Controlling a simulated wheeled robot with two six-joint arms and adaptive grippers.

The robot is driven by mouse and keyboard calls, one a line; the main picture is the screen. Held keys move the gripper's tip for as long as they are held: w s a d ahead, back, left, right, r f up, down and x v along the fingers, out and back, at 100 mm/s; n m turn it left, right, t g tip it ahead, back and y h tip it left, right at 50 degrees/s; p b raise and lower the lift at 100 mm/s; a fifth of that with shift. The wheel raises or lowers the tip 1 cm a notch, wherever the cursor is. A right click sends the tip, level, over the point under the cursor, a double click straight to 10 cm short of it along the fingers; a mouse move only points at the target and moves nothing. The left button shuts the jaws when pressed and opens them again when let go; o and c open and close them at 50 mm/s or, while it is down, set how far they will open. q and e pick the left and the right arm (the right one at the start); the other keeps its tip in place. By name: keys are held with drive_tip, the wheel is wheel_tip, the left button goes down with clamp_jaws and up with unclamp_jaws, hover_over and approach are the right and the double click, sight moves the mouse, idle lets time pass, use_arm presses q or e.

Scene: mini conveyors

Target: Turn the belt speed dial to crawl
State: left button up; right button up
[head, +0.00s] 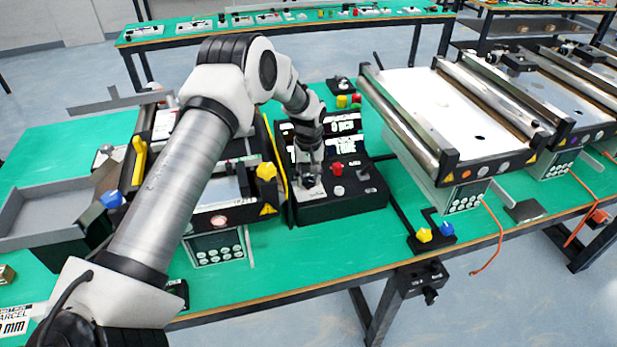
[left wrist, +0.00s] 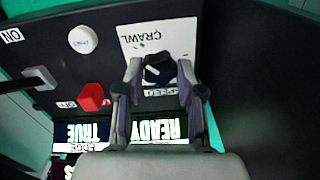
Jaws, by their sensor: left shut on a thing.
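The black control box (head: 350,203) stands on the green table in the middle of the head view. My left gripper (head: 311,184) reaches down onto its left part. In the left wrist view my left gripper (left wrist: 160,76) has its grey fingers on both sides of the black speed dial (left wrist: 156,69) and is shut on it. The dial sits on a white label plate (left wrist: 171,34) that reads CRAWL and, partly covered, SPEED. A white pointer mark shows on the dial, but its exact setting is hard to tell. In the head view the gripper hides the dial. My right gripper is not in view.
On the box are a red knob (left wrist: 91,97), a white round button (left wrist: 83,39) and a grey lever switch (left wrist: 40,78). A lit display (left wrist: 172,133) reads READY. Conveyors stand at the right (head: 455,100) and left; a grey tray (head: 45,205) is far left.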

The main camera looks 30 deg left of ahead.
sight(308, 180)
use_arm(q)
drive_tip(key=shift+s+f, duration=0.15)
drive_tip(key=o, duration=0.9)
drive_tip(key=shift+o, duration=1.3)
wheel_tip(308, 180, up, 12)
drive_tip(key=shift+w, duration=0.2)
